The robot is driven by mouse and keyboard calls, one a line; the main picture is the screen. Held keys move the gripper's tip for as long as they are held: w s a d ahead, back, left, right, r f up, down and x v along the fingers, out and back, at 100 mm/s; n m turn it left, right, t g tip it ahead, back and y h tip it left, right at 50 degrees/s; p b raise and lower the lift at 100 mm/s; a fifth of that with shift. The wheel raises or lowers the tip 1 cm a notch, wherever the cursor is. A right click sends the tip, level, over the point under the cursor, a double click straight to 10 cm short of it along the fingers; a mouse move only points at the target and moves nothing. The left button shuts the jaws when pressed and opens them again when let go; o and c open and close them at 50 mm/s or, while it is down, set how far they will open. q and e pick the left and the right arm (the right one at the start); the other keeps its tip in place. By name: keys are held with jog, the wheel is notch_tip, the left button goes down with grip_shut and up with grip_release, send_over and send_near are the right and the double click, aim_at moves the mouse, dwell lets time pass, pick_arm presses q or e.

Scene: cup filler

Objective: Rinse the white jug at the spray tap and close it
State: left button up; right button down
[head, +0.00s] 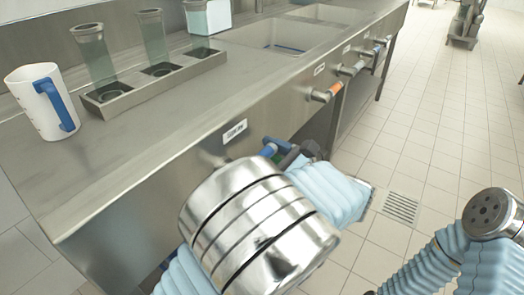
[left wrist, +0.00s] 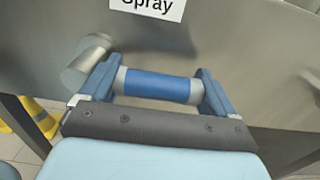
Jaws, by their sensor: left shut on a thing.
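My left gripper (head: 287,156) is at the counter's front panel, below a small label. In the left wrist view, my left gripper (left wrist: 157,88) is shut on the spray tap's blue handle (left wrist: 157,86), with one finger at each end of it. The label above it reads "Spray" (left wrist: 150,6). In the head view, my forearm partly hides the tap. Whether water runs cannot be seen. My right gripper is not in view.
A steel rack (head: 155,88) with several clear tubes stands behind the jug. A sink (head: 275,45) lies farther back. More taps (head: 325,93) stick out of the front panel to the right. A metal stem (left wrist: 85,60) is close beside my left finger. The tiled floor is open on the right.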

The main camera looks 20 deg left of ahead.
pick_arm(q)
jog(key=o, duration=1.2)
jog(key=v, duration=1.4)
jog(key=shift+r, duration=0.1)
